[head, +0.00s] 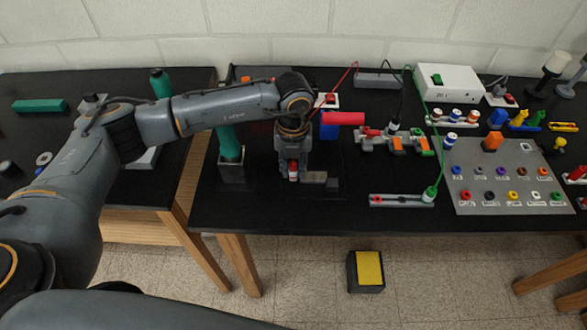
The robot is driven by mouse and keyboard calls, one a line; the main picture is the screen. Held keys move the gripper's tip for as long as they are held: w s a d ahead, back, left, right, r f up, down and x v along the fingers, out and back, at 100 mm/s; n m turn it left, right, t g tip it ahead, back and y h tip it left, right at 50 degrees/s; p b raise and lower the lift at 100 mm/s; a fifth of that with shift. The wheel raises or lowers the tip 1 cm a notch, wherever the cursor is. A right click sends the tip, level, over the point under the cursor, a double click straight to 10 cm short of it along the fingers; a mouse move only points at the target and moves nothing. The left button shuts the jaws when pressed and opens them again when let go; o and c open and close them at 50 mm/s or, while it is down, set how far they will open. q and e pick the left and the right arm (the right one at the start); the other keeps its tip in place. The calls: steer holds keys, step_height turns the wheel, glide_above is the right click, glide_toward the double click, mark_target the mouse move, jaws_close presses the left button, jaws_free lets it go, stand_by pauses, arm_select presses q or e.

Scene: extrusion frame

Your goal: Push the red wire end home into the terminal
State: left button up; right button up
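My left gripper (294,166) points down over the middle of the black table. A small red piece with a pale band (293,173) shows between its fingertips. It looks like the red wire end, but it is too small to be sure, and I cannot tell whether the fingers grip it. The red wire (347,76) arcs down from the back and passes out of sight behind my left wrist. A grey terminal strip (401,201) lies to the right near the table's front edge, with a red spot at its left end and a green plug (430,194) at its right. My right gripper is not in view.
A low grey block (314,178) sits just right of the gripper. Behind are a blue block (328,131) and a red cylinder (345,118). A green-handled tool stands in a dark holder (231,171) at the left. A grey panel (510,198) fills the right.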

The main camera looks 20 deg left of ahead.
mark_target(293, 164)
arm_select(q)
jaws_close()
steer(key=shift+r, duration=0.1)
steer(key=shift+r+p, duration=1.75)
steer(key=shift+r, duration=1.15)
